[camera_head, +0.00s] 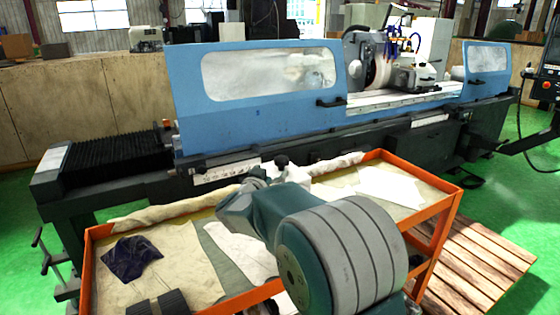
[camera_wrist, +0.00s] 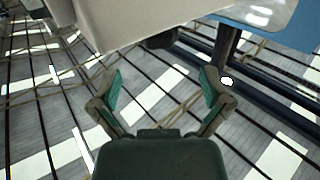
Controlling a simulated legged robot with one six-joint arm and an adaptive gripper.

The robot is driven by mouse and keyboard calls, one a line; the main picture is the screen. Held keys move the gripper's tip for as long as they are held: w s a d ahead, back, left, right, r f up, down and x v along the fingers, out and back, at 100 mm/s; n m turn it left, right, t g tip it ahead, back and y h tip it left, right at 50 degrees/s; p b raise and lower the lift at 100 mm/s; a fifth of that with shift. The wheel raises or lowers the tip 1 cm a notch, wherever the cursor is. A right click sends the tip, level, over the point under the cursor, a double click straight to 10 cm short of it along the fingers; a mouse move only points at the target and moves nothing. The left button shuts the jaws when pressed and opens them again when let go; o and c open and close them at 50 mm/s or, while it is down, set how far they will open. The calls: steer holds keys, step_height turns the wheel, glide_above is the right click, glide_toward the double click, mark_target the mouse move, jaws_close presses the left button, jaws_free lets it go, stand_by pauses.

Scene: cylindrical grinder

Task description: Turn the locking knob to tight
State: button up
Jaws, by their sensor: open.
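My gripper (camera_wrist: 163,78) is open in the wrist view, its two green-padded fingers spread wide with nothing between them. A dark rounded piece (camera_wrist: 163,39), perhaps the locking knob, sticks out under a pale block (camera_wrist: 140,16) beyond the fingertips. It is apart from the fingers, and its setting cannot be read. In the head view my arm reaches toward the front of the blue and dark grinder (camera_head: 260,85). A small dark round piece (camera_head: 281,160) shows near the arm's far end; I cannot tell whether it is the knob. My fingers are not clear there.
An orange-rimmed cart (camera_head: 440,204) stands between me and the grinder, under my arm. It bears a dark cloth (camera_head: 131,257) and white sheets (camera_head: 390,187). A wooden pallet (camera_head: 480,262) lies to its right. Green floor is free at the far right.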

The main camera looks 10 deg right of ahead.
mark_target(278, 162)
steer(key=x, duration=0.7)
steer(key=shift+c, duration=0.3)
steer(key=c, duration=1.1)
